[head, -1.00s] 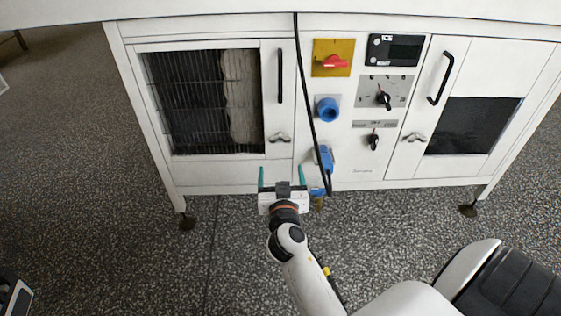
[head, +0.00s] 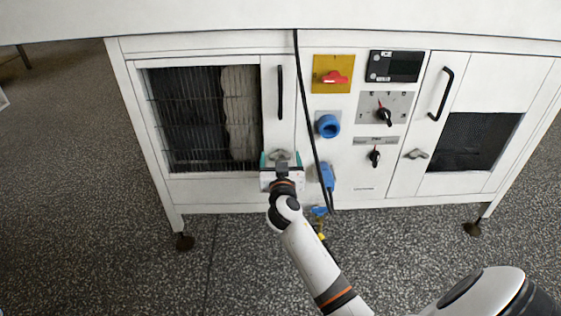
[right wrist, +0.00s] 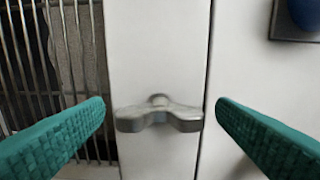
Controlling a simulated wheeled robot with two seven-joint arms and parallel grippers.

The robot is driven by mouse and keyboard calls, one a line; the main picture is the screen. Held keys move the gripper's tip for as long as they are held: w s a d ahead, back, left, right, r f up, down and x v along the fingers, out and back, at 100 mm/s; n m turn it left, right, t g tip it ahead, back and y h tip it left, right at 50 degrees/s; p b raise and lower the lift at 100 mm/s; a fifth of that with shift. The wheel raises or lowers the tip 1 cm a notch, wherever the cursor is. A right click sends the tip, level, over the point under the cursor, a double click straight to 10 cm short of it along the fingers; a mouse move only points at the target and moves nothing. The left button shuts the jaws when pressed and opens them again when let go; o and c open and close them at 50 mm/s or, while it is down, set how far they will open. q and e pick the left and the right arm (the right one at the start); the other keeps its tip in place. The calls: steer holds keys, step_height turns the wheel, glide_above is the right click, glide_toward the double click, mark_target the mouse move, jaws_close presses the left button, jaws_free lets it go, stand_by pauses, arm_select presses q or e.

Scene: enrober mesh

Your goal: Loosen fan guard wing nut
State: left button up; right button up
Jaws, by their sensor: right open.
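The left wing nut (head: 280,156) is a grey two-winged metal knob on the white frame beside the fan guard grille (head: 200,118). In the right wrist view the wing nut (right wrist: 158,114) lies with its wings about level, between the fingers. My right gripper (head: 281,160) is in front of it, its green fingers open on either side; in the wrist view the gripper (right wrist: 160,112) shows gaps between both fingers and the wings. A second wing nut (head: 416,154) is on the right door. My left gripper is not in view.
A black cable (head: 311,110) hangs just right of my gripper, near a blue plug (head: 327,176) and a blue socket (head: 328,126). A black handle (head: 280,92) is above the left wing nut. A yellow panel with a red switch (head: 333,76) and dials are to the right.

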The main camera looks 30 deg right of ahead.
steer(key=c, duration=1)
